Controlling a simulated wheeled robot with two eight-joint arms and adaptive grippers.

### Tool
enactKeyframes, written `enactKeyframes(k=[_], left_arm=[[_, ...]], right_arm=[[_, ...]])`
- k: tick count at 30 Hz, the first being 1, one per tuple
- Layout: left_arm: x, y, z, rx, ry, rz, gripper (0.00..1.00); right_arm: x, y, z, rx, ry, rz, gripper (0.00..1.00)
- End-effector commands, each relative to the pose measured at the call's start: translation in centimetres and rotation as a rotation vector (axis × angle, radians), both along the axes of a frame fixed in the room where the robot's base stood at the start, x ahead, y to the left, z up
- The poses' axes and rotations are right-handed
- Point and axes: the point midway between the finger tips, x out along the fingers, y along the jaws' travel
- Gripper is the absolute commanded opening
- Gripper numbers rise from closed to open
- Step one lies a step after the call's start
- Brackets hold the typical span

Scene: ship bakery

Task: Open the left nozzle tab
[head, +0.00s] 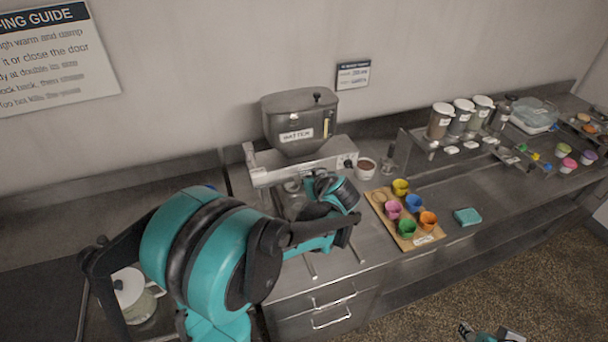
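The grey hopper labelled "BATTER" (297,122) sits on a light metal dispenser body (270,174) against the wall. An upright light piece (249,153) stands at the body's left end. A dark knob (348,163) is at its right end. I cannot make out which small part is the left nozzle tab; the underside is partly hidden by my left arm. My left arm reaches in front of the dispenser, and its links hide the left gripper's fingers. My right gripper (487,333) is at the bottom edge, cut off, over the floor and away from the dispenser; its finger gap is unclear.
A wooden tray (381,208) with several coloured cups stands right of the dispenser. A brown-filled cup (365,170) and a teal block (467,217) are nearby. Canisters (440,121) stand on a rack farther right. A lidded pot (133,297) is at lower left.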

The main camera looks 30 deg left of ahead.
Motion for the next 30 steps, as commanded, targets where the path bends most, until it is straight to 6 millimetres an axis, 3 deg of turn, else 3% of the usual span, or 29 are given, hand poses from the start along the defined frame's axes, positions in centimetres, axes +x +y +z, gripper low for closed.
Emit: enactKeyframes(k=[6, 23, 26, 30], left_arm=[[-1.2, -1.5, 0.7, -0.001, 0.0, -0.001, 0.0], [-1.4, -1.6, 0.8, -0.001, 0.0, -0.001, 0.0], [-2.0, -1.9, 0.4, -0.007, 0.018, -0.019, 0.0], [-4.9, -3.3, -1.3, -0.037, 0.096, -0.113, 0.0]], right_arm=[[0.0, 0.0, 0.2, 0.0, 0.0, 0.0, 0.4], [0.0, 0.0, 0.1, 0.0, 0.0, 0.0, 0.4], [0.0, 0.0, -0.5, 0.0, 0.0, 0.0, 0.4], [0.0, 0.0, -3.0, 0.0, 0.0, 0.0, 0.4]])
